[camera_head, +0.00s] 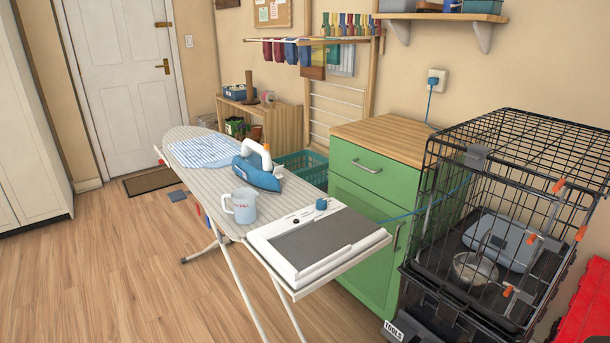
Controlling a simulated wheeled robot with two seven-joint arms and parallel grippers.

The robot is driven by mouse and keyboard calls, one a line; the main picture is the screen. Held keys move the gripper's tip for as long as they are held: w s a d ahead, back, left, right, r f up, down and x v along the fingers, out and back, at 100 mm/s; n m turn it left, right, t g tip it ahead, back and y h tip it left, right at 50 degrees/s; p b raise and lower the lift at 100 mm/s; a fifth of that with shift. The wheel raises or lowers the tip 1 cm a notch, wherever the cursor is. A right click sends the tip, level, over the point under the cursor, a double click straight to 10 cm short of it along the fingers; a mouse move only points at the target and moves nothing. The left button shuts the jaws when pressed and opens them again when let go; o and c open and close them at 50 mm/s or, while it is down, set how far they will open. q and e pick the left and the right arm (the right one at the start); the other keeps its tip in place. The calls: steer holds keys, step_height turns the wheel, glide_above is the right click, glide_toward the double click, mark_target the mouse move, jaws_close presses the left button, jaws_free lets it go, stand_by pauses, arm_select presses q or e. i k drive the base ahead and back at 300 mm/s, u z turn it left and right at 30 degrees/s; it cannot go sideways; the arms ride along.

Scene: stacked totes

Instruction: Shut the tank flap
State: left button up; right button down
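A blue and white steam iron (258,180) stands on the striped ironing board (203,143). Its white handle faces up. The tank flap is too small to make out, so I cannot tell whether it is open or shut. A clear measuring jug (242,206) with red markings stands beside the iron, toward the front of the board.
A white and grey flat unit (318,243) with a blue knob lies at the board's near end. A folded striped cloth (203,151) lies at the far end. A green cabinet (369,187) stands behind, with a black wire crate (515,150) to the right. Floor at left is clear.

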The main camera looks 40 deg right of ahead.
mark_target(277, 170)
steer(key=z, duration=1.15)
steer(key=i, duration=0.2)
steer(key=z, duration=0.05)
